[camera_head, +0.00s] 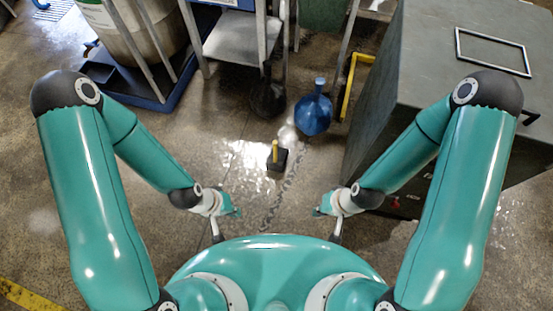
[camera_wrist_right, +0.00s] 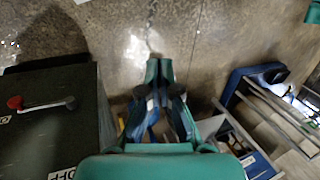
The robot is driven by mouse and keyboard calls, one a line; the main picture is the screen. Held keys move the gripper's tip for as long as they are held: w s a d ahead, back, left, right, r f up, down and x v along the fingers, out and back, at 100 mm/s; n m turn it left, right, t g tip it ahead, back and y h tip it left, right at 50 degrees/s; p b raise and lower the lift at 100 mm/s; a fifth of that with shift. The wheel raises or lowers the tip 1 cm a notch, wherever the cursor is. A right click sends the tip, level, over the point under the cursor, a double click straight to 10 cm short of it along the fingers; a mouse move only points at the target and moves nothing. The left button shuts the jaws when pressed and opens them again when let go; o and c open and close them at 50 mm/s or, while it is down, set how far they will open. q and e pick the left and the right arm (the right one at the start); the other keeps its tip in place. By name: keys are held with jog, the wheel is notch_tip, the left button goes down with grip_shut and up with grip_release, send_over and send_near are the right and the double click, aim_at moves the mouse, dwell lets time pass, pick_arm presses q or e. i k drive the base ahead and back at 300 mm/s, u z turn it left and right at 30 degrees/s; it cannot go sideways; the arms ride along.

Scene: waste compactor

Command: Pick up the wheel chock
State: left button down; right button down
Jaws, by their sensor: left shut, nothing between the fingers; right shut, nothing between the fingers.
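The wheel chock (camera_head: 276,160) is a small dark block with an upright yellow handle. It stands on the wet concrete floor near the middle of the head view, ahead of my body. My left gripper (camera_head: 235,211) is shut and empty, nearer to me than the chock and to its left. My right gripper (camera_head: 319,211) is shut and empty, nearer to me and to the chock's right. In the right wrist view its fingers (camera_wrist_right: 162,72) are together with nothing between them. Neither gripper touches the chock. I cannot make out the chock in the wrist view.
A dark round object (camera_head: 267,98) lies left of the jug. A large grey cabinet (camera_head: 405,90) fills the right. A metal cart (camera_head: 232,42) and a barrel on a blue pallet (camera_head: 150,98) stand behind left. Floor around the chock is clear.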

aim_at(275, 161)
jog(key=z, duration=1.1)
jog(key=i, duration=0.15)
jog(key=u, duration=2.7)
jog(key=k, duration=0.75)
jog(key=z, duration=0.4)
jog(key=i, duration=1)
jog(key=z, duration=0.1)
